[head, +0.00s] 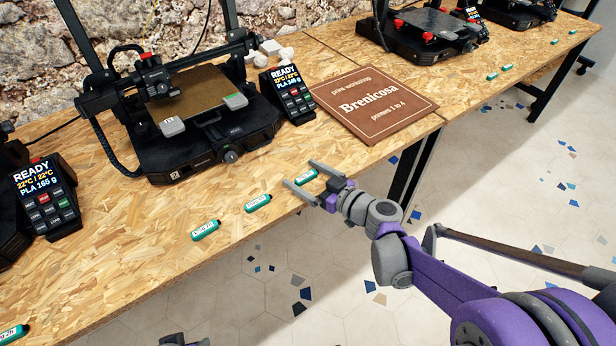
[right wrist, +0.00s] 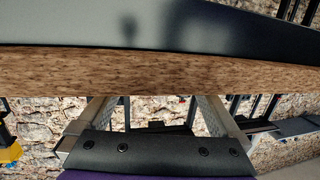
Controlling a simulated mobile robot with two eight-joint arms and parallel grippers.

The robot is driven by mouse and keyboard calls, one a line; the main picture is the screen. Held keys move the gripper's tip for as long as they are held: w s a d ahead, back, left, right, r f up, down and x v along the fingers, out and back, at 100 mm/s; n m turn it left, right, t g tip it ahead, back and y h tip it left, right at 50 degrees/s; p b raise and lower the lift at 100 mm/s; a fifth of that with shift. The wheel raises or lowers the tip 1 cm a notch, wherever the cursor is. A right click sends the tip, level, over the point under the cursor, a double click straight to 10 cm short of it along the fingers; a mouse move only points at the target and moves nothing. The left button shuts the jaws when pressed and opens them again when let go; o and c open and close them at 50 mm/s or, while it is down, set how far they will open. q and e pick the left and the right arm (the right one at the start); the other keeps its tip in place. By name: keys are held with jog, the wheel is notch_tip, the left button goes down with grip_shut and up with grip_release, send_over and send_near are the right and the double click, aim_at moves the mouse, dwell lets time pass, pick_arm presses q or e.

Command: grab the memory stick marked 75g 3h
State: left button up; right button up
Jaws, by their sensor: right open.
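Three small green memory sticks with white labels lie near the front edge of the wooden table. The one closest to my right gripper (head: 298,172) is the right-hand stick (head: 306,177); its label is too small to read surely. The middle stick (head: 257,203) and the left-hand stick (head: 206,230) lie further left, labels also unclear. My right gripper is open, its fingers on either side of the right-hand stick in the picture; contact cannot be told. The right wrist view shows both spread fingers (right wrist: 155,112) and no stick. A dark piece at the bottom edge may be my left gripper (head: 185,341).
A black printer (head: 200,120) and its control box (head: 288,95) stand behind the sticks. Another stick (head: 12,334) is at the bottom left. The table's front edge is close to my right gripper; the floor beyond is open.

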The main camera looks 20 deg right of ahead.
jog(key=c, duration=1.2)
jog(key=shift+o, duration=0.2)
